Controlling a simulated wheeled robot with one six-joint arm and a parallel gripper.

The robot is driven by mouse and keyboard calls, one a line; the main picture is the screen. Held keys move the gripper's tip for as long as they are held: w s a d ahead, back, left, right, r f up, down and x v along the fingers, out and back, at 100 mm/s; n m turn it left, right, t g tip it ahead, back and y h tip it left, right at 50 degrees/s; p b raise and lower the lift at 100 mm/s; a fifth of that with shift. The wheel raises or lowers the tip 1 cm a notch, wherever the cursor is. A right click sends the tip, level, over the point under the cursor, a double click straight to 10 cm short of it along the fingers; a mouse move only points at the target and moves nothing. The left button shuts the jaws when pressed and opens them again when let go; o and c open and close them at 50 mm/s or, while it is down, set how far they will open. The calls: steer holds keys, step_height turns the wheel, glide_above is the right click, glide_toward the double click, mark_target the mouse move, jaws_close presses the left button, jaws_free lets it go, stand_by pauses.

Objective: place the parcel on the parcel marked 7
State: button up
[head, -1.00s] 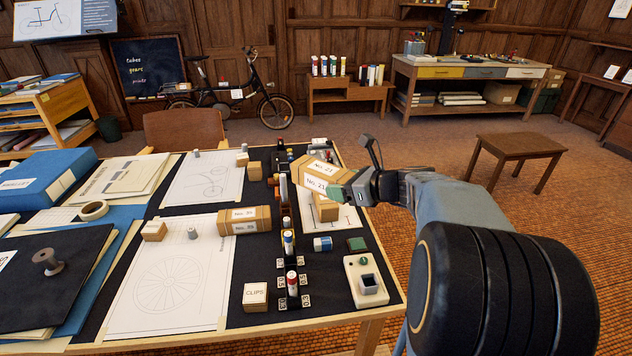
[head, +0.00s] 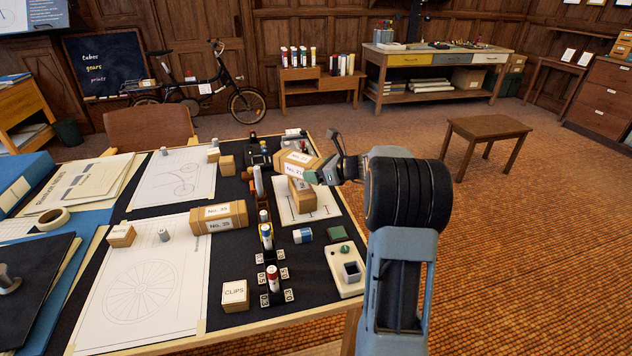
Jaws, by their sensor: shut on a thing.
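My gripper (head: 322,174) is shut on a cardboard parcel (head: 296,161) with white labels reading No. 21. It holds the parcel over the right back part of the drafting table. A smaller cardboard parcel (head: 300,196) stands on a white sheet just below and in front of it. Its white label is partly visible, but I cannot read the mark surely. The held parcel overlaps the top of this one in the picture, and I cannot tell whether they touch.
A long parcel marked No. 35 (head: 219,217) lies left of a row of upright markers (head: 266,236). A CLIPS box (head: 235,295) and a pale device with a dark opening (head: 344,270) stand near the front. A stool (head: 487,130) stands on open floor at right.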

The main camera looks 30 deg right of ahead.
steer(key=shift+w+d+f, duration=0.1)
steer(key=shift+w+f, duration=0.1)
steer(key=shift+f, duration=0.05)
steer(key=shift+w+f+b, duration=0.1)
steer(key=shift+f+b, duration=0.45)
steer(key=shift+f, duration=1)
steer(key=shift+f, duration=0.2)
steer(key=o, duration=1.2)
